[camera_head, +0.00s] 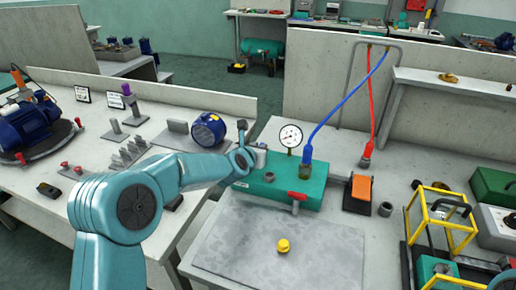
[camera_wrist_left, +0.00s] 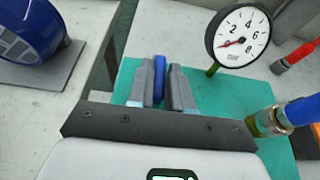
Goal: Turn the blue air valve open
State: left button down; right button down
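The blue air valve (camera_wrist_left: 159,85) shows in the left wrist view as a narrow upright blue handle over the green block (camera_head: 308,184). My left gripper (camera_head: 247,158) is at the block's back left corner. In the wrist view its two grey fingers (camera_wrist_left: 162,88) stand on either side of the blue handle and appear to touch it. In the head view the handle is hidden by the gripper. My right gripper is in neither view.
A red handle (camera_head: 298,196) sits at the block's front. A blue motor (camera_head: 208,130) stands left of my gripper.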

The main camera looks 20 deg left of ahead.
pick_arm(q)
jog(key=n+y+p, duration=0.2)
jog(key=shift+d+r+p, duration=0.2)
jog(key=shift+d+p, duration=0.05)
jog(key=shift+p, duration=0.05)
jog(key=shift+w+d+f+n+g+y+p, duration=0.1)
jog(key=shift+n+g+y+p, duration=0.1)
jog(key=shift+n+y, duration=0.35)
jog(key=shift+d+n+g+y+p, duration=0.1)
jog(key=shift+n+g+y+p, duration=0.2)
jog(key=shift+y, duration=0.35)
jog(key=n+y, duration=0.1)
jog(key=n+g+y, duration=0.1)
jog(key=n+y, duration=0.1)
jog(key=shift+w+d+f+n+y, duration=0.1)
jog(key=shift+n+y, duration=0.15)
jog(key=shift+y, duration=0.05)
jog(key=shift+w+d+n+g+y, duration=0.1)
jog(key=shift+n+g+y, duration=1.2)
jog(key=shift+n, duration=0.2)
